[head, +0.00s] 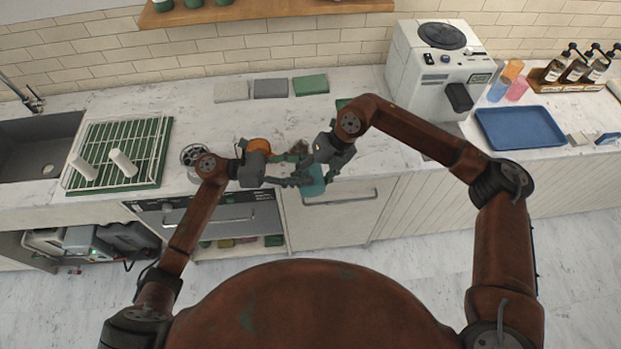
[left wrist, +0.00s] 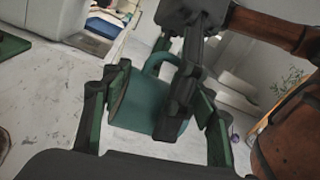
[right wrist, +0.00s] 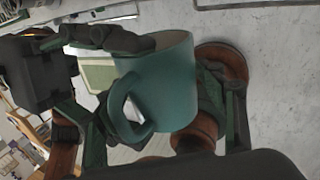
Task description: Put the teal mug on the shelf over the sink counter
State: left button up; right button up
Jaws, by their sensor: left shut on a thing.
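The teal mug (head: 313,181) hangs in the air in front of the counter's front edge, between my two grippers. My left gripper (head: 290,182) is shut on it; in the left wrist view the mug (left wrist: 140,108) sits between the two fingers, handle up. My right gripper (head: 322,170) is at the same mug, and in the right wrist view its fingers stand wide apart around the mug (right wrist: 170,85), whose handle faces the camera. The wooden shelf (head: 270,9) on the wall holds green cups (head: 194,3) near its left end; its upper part is cut off.
The sink (head: 30,150) is at the left, beside a green drying rack (head: 140,145) holding white cylinders. A white machine (head: 420,65) and a blue tray (head: 520,127) are at the right. Cloths (head: 270,88) lie at the back. Counter between rack and machine is partly clear.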

jog(key=c, duration=1.1)
pick_arm(q)
jog(key=o, duration=2)
jog(key=shift+c, duration=0.2)
pick_arm(e)
jog(key=shift+c, duration=1)
